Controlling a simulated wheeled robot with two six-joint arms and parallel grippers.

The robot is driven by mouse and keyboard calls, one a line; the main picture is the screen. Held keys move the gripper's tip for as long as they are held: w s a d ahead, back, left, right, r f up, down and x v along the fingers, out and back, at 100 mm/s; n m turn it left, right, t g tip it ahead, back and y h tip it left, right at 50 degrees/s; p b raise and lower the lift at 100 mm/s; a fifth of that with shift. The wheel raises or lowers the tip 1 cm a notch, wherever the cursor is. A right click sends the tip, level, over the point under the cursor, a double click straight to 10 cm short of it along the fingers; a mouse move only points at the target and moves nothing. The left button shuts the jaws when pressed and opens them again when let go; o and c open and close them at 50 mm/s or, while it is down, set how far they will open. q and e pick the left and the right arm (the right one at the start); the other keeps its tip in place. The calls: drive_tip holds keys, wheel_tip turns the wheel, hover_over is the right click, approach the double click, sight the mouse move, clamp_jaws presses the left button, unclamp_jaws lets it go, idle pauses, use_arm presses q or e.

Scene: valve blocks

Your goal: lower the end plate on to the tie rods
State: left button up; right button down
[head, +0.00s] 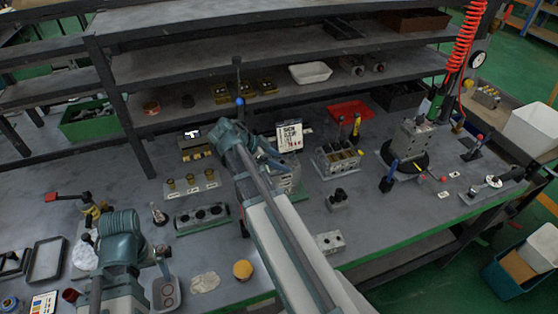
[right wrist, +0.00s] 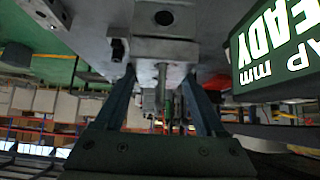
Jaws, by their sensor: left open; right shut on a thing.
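My right gripper (right wrist: 160,82) is shut on a grey metal block, which looks like the end plate (right wrist: 166,48); a round dark hole shows in it. A thin metal rod (right wrist: 162,76) shows between the fingers; I cannot tell whether it is a tie rod or whether it touches the plate. In the head view my right arm largely hides this spot, and a grey-green block (head: 287,180) shows just right of the arm. My left gripper (head: 150,250) is open at the lower left, away from the plate; its fingertips are hard to make out.
A READY display (head: 289,136) stands close behind the right gripper and fills the right of the wrist view (right wrist: 275,48). A valve block with sockets (head: 338,160) stands to the right, a dark block with holes (head: 202,217) to the left. Shelves (head: 200,65) rise behind.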

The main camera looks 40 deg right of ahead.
drive_tip(key=shift+f, duration=0.2)
unclamp_jaws()
drive_tip(key=shift+w+a+r+p, duration=0.1)
drive_tip(key=shift+a+r+p, duration=0.15)
drive_tip(key=shift+r+p, duration=0.2)
drive_tip(key=p+v, duration=0.8)
drive_tip(key=v, duration=0.4)
drive_tip(key=shift+a+r+p, duration=0.2)
drive_tip(key=shift+a+p, duration=0.15)
drive_tip(key=b+x, duration=0.8)
drive_tip(key=x, duration=0.4)
drive_tip(key=shift+f+b, duration=0.15)
drive_tip(key=shift+b, duration=0.25)
drive_tip(key=shift+d+f+b, duration=0.45)
drive_tip(key=shift+d+b, duration=0.05)
drive_tip(key=shift+d, duration=0.15)
